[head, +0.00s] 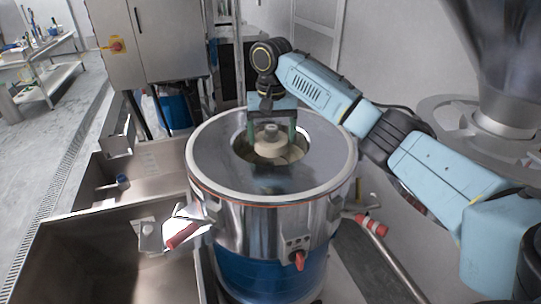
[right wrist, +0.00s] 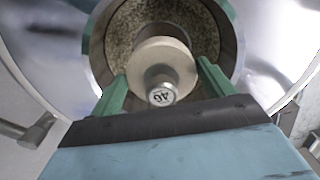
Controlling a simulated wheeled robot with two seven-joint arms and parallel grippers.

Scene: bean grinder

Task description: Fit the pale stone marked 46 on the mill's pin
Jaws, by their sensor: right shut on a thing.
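The pale round stone (right wrist: 150,55) has a metal knob on top with a label (right wrist: 161,96) that appears to read 46, turned in the picture. My right gripper (right wrist: 165,80) is shut on the stone, a green finger at each side. In the head view the stone (head: 271,148) is within the round opening of the steel mill (head: 215,160), below my right gripper (head: 271,132). A speckled ring surface (right wrist: 118,35) shows around the stone inside the opening. The mill's pin is hidden, so I cannot tell whether the stone is on it. My left gripper is not in view.
The mill's broad shiny rim surrounds the opening. A red knob (head: 299,260) is on its front and a red-handled latch (head: 183,234) at its left. Steel sinks (head: 110,265) stand at the left. A large metal funnel (head: 500,70) is at the upper right.

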